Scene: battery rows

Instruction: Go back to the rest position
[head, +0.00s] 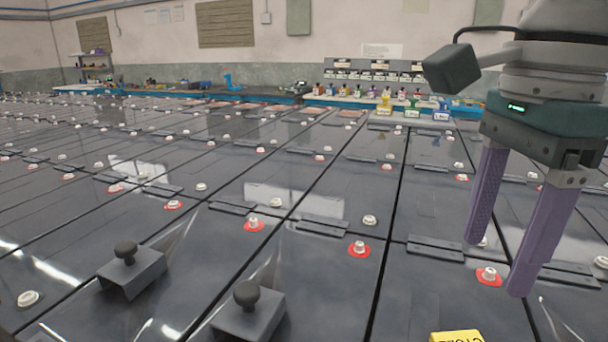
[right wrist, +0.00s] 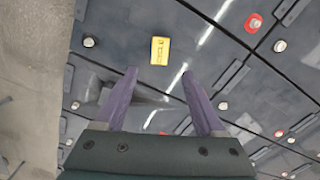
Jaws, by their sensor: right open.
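My right gripper (head: 495,245) hangs at the right of the head view, pointing down, with its two purple fingers spread and nothing between them. It also shows in the right wrist view (right wrist: 162,85), again with the fingers apart and empty. It is above the dark battery tops (head: 320,185), and I see no contact with them. A yellow tag (head: 456,337) is cut off at the bottom edge of the head view; in the right wrist view the yellow tag (right wrist: 159,50) lies flat beyond the fingertips. My left gripper is not in view.
Two grey brackets with black knobs (head: 131,268) (head: 248,312) stand on the near batteries. Terminals, some with red rings (head: 359,249), dot the rows. At the back is a blue-edged bench (head: 375,103) with coloured bottles and a shelf (head: 95,66) by the wall.

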